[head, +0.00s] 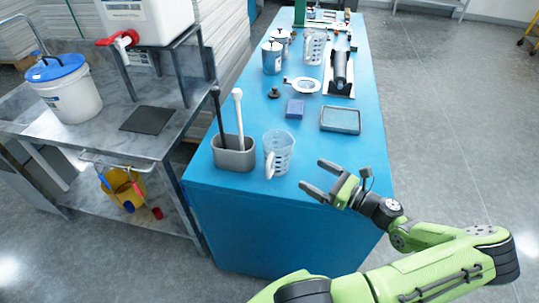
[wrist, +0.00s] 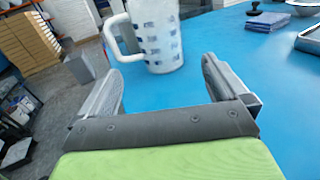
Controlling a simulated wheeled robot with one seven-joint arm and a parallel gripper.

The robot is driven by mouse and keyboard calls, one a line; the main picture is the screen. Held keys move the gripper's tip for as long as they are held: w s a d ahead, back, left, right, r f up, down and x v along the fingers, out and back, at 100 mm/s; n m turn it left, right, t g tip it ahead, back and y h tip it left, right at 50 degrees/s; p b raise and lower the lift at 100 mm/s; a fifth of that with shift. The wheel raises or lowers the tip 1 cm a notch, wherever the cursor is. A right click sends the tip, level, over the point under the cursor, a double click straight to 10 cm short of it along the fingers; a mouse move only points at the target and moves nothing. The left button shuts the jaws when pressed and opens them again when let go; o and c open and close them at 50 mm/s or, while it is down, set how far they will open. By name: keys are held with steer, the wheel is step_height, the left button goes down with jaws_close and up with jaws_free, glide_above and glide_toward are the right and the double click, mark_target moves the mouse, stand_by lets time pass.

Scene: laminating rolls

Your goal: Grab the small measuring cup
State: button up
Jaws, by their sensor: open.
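A small clear measuring cup (head: 282,150) with blue markings and a white handle stands upright on the blue bench near its front edge. My gripper (head: 312,175) is open and empty, just right of the cup, its fingers pointing at it. In the wrist view the cup (wrist: 160,38) stands beyond the fingertips, roughly between them, its handle on the left and its top cut off by the frame. The cup is not between the fingers (wrist: 160,68). A larger-looking measuring cup (head: 314,46) stands farther back on the bench.
A grey holder (head: 233,155) with a black and a white tool stands close left of the cup. The blue bench top (head: 330,148) is clear between tray and gripper.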

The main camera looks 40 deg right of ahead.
mark_target(275, 153)
steer(key=b+x, duration=0.2)
steer(key=x, duration=1.3)
steer(key=shift+b, duration=0.35)
steer(key=shift+s, duration=0.1)
steer(key=c, duration=0.8)
steer(key=shift+r, duration=0.15)
